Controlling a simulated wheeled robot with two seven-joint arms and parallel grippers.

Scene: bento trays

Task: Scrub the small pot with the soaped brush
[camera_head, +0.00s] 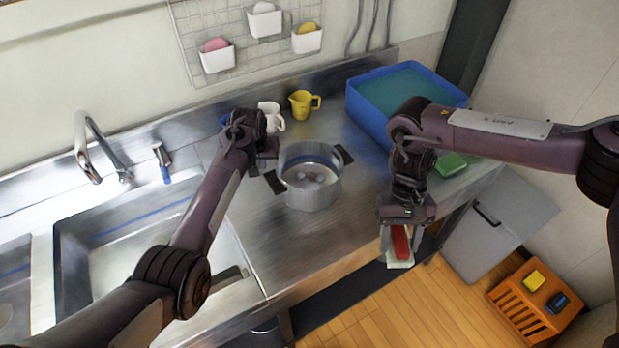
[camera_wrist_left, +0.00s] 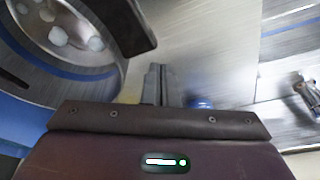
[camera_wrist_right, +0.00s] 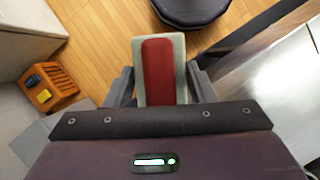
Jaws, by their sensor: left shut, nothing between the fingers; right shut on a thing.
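The small metal pot (camera_head: 311,198) stands upright on the steel counter, with dark handles and whitish spots inside that look like suds. It also shows in the left wrist view (camera_wrist_left: 108,70), at the upper left. My left gripper (camera_head: 268,152) is shut and empty beside the pot's left handle; its closed fingers (camera_wrist_left: 158,82) show near that dark handle. My right gripper (camera_head: 402,222) is shut on the brush (camera_head: 400,243), a red piece with a pale border, held at the counter's front edge, right of the pot. The brush (camera_wrist_right: 158,70) also shows between the right fingers; its bristles cannot be made out.
A blue tub (camera_head: 366,112) stands at the back right, with a green sponge (camera_head: 451,165) near it. White (camera_head: 273,118) and yellow (camera_head: 301,104) pitchers stand behind the pot. The sink (camera_head: 100,240) lies left. An orange crate (camera_head: 520,318) is on the floor.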

